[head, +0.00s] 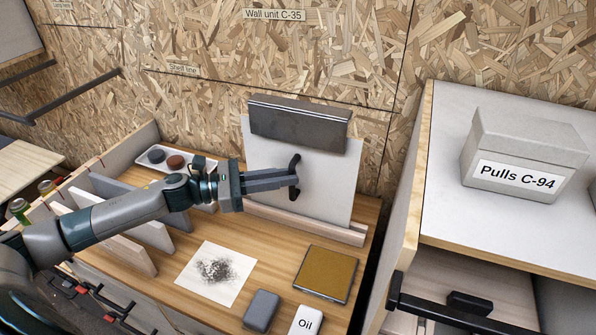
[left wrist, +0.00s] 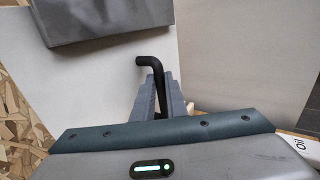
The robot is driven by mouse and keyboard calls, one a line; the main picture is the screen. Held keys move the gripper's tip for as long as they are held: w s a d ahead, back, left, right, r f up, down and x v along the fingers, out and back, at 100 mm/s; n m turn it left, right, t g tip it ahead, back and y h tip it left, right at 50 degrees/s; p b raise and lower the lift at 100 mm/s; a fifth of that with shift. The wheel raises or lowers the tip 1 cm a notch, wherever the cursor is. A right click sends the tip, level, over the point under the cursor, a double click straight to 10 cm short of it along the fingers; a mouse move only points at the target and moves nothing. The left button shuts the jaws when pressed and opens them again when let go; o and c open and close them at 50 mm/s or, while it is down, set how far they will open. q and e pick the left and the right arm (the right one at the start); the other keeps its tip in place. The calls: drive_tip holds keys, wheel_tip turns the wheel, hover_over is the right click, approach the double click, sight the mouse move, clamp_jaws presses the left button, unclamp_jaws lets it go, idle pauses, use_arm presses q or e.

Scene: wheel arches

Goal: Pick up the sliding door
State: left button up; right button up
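The sliding door is a white upright panel (head: 325,190) with a black bar handle (head: 295,172) on its face. It stands in a pale wooden bottom rail (head: 310,226) at the back of the bench, its top edge behind a dark metal rail (head: 299,122). My left gripper (head: 288,180) reaches the handle from the left. In the left wrist view its two fingers (left wrist: 158,100) lie close on both sides of the handle (left wrist: 151,62), with no clear gap, so it looks shut on it. The door's lower edge is hidden by the bottom rail. My right gripper is out of view.
On the bench lie a white sheet with dark powder (head: 217,272), a brown square pad (head: 325,274), a grey block (head: 262,310) and an Oil container (head: 306,322). Upright dividers (head: 120,242) stand left. A cabinet with a Pulls C-94 box (head: 522,160) stands right.

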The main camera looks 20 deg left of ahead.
use_arm(q)
clamp_jaws()
drive_tip(key=shift+r, duration=0.1)
drive_tip(key=b, duration=0.3)
approach(309, 138)
drive_tip(key=d, duration=0.1)
drive_tip(key=w+d+f, duration=0.1)
drive_tip(key=w+d, duration=0.1)
drive_tip(key=shift+w+d+f, duration=0.1)
drive_tip(key=shift+w+f, duration=0.15)
drive_tip(key=shift+f, duration=0.05)
drive_tip(key=shift+r, duration=0.85)
